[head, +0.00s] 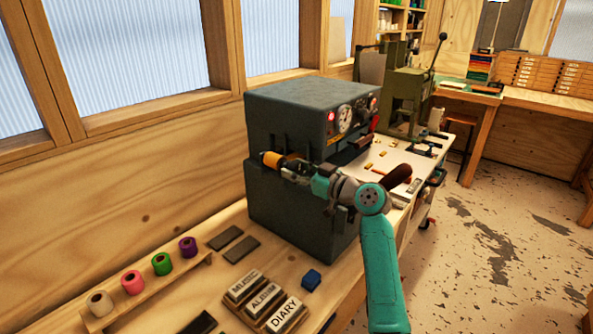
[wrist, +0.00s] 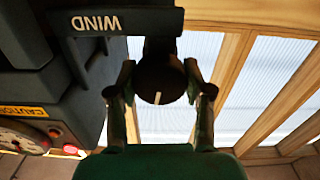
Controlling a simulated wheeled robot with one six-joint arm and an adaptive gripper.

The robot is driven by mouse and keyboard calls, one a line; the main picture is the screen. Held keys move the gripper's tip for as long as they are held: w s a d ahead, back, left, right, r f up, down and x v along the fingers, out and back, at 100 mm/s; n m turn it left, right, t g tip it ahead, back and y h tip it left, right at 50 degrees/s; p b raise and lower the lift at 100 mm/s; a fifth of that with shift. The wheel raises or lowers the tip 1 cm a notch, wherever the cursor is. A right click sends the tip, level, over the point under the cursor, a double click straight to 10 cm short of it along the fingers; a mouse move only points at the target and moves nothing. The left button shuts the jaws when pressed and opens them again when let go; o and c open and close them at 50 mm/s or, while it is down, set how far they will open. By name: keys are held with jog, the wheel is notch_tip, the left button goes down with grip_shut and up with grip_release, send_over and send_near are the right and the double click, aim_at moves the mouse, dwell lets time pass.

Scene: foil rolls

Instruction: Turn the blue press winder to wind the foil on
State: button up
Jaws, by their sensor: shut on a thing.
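The blue press (head: 285,205) is a dark blue-grey box-shaped machine standing on the bench, with a dial and red lamps on its front. An orange-gold foil roll (head: 271,159) sits at its left side. In the wrist view the winder (wrist: 160,85) is a dark round knob with a pale line, beside a plate marked WIND (wrist: 97,22). My gripper (wrist: 161,72) has one finger on each side of the knob and is shut on it. In the head view my gripper (head: 296,170) reaches the press's side near the roll; the knob is hard to make out there.
A rack (head: 140,290) with white, pink, green and purple rolls lies at the front left. Title blocks, including DIARY (head: 284,315), and a small blue block (head: 311,280) lie before the press. A green lever press (head: 405,100) stands behind. Windows line the wall on the left.

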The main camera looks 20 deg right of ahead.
jog(key=m, duration=1.3)
jog(key=shift+m, duration=2.5)
jog(key=o, duration=1.2)
jog(key=shift+d, duration=0.1)
jog(key=v, duration=1.2)
